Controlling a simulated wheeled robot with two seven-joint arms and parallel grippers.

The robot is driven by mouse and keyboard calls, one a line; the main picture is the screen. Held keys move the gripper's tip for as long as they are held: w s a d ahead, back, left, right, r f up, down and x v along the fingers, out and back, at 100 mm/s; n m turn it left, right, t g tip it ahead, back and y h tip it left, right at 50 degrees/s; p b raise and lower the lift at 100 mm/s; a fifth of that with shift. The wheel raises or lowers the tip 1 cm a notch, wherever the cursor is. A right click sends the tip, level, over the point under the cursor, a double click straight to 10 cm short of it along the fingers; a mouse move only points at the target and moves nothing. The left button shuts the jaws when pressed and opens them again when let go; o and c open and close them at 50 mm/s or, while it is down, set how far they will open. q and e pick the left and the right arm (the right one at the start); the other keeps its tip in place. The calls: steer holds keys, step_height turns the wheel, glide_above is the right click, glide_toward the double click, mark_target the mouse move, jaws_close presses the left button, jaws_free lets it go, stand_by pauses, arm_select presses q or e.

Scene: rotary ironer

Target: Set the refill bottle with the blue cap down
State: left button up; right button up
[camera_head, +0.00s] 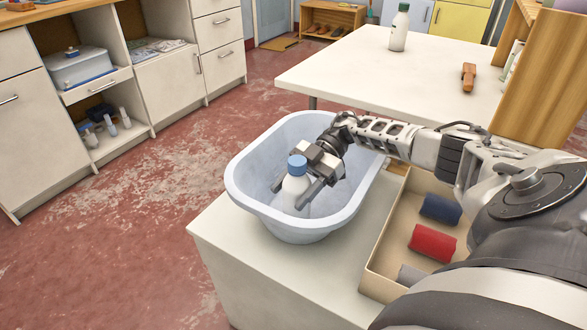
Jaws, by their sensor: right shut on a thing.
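The refill bottle with the blue cap (296,187) is white and stands roughly upright. My right gripper (301,196) is shut on it, with one finger on each side of the bottle. Bottle and gripper are over the inside of a pale blue tub (240,195). The bottle's lower end is low in the tub, and I cannot tell whether it touches the tub floor. My left gripper is not in view.
The tub stands on a white surface (262,268). Right of it, a shallow tray (375,262) holds blue, red and grey rolls. A white table (340,70) behind carries a green-capped bottle (399,30) and a brown object (468,77). Cabinets stand at left.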

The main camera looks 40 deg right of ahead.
steer(key=o, duration=0.6)
steer(key=shift+f, duration=0.15)
steer(key=o, duration=0.4)
steer(key=shift+d+r, duration=0.1)
steer(key=shift+r, duration=0.2)
steer(key=b+v, duration=0.1)
steer(key=v, duration=0.6)
steer(key=shift+d, duration=0.2)
